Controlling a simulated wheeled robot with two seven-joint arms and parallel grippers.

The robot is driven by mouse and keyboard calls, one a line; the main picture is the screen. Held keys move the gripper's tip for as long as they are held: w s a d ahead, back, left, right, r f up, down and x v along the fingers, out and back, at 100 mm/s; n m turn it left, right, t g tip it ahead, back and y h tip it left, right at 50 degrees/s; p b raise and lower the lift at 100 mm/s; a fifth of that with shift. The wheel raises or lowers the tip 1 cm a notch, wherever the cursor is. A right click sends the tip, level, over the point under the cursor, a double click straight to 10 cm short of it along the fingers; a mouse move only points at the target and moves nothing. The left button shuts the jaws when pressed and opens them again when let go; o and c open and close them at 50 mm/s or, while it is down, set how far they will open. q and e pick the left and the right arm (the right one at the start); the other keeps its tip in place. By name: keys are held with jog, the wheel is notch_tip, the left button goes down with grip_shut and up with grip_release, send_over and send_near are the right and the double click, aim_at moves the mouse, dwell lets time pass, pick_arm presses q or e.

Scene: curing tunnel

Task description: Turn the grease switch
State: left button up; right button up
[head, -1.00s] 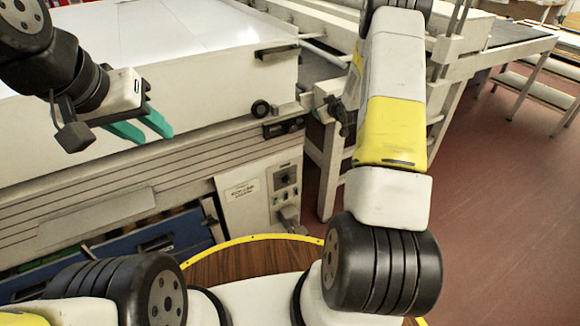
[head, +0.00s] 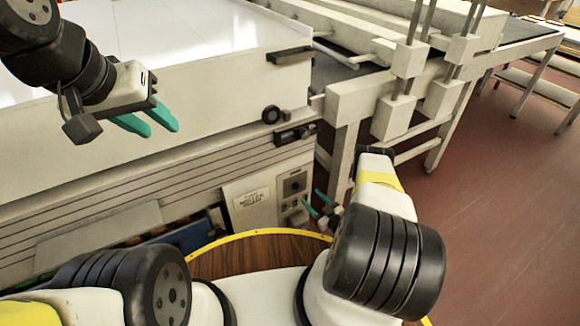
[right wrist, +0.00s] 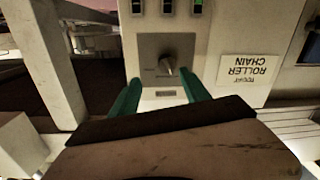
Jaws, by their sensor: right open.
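Small print around the knob is too blurred to read. My right gripper (right wrist: 159,84) is open, its two teal fingers pointing at the plate on either side of the knob, with nothing held. I cannot tell whether they reach it. In the head view my right gripper (head: 317,202) is just right of the panel. My left gripper (head: 162,130) is open and empty above the machine's front.
A "ROLLER CHAIN" label (right wrist: 248,69), upside down, is beside the switch plate. A conveyor frame (head: 345,125) stands to the right of the panel. The red floor (head: 480,200) farther right is clear.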

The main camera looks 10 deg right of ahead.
aim_at(300, 191)
jog(key=x, duration=0.4)
jog(key=a+x, duration=0.1)
jog(key=x, duration=0.2)
jog(key=shift+s+a+f, duration=0.15)
jog(key=shift+s+f, duration=0.05)
jog(key=shift+f, duration=0.05)
grip_shut()
